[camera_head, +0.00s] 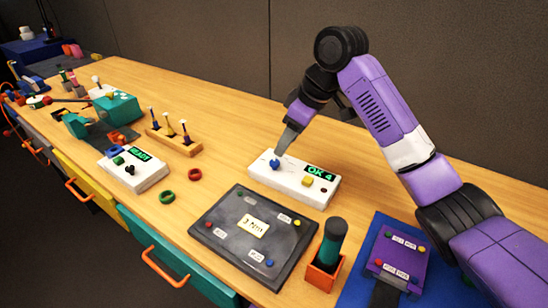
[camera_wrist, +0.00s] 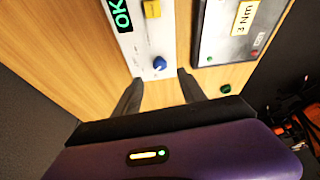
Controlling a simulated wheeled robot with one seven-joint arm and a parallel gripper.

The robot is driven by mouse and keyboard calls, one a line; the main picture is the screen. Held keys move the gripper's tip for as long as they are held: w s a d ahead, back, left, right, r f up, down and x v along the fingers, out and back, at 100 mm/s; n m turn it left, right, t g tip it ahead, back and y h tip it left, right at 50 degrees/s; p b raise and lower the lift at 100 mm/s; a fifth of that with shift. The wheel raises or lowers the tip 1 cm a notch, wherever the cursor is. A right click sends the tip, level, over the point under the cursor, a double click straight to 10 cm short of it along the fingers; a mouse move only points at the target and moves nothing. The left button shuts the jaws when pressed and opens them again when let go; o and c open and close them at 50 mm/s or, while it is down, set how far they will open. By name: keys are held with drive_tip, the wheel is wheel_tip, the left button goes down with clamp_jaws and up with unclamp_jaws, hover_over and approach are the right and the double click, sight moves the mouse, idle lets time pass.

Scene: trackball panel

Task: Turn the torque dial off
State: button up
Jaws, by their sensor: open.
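A blue dial knob (camera_head: 275,163) sits on the left end of a white box (camera_head: 285,181), which also has a yellow button (camera_head: 308,181) and a green-lit display (camera_head: 319,173) reading "OK 4". No torque label is readable. My gripper (camera_head: 280,151) is just above the knob, pointing down. In the wrist view, the blue knob (camera_wrist: 159,63) lies just beyond and between the open fingertips of my gripper (camera_wrist: 160,76). The fingers look empty, and I cannot tell whether they touch the knob. The yellow button (camera_wrist: 152,9) is farther up.
A dark "3 Nm" panel (camera_head: 222,238) lies in front of the white box. Another white box (camera_head: 148,179) with a black knob stands left, near red (camera_head: 194,174) and green (camera_head: 167,197) rings. A green-handled tool (camera_head: 332,240) stands in an orange holder.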

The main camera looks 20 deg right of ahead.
sight(275, 162)
drive_tip(key=shift+b+x, duration=0.3)
drive_tip(key=shift+x, duration=3.25)
clamp_jaws()
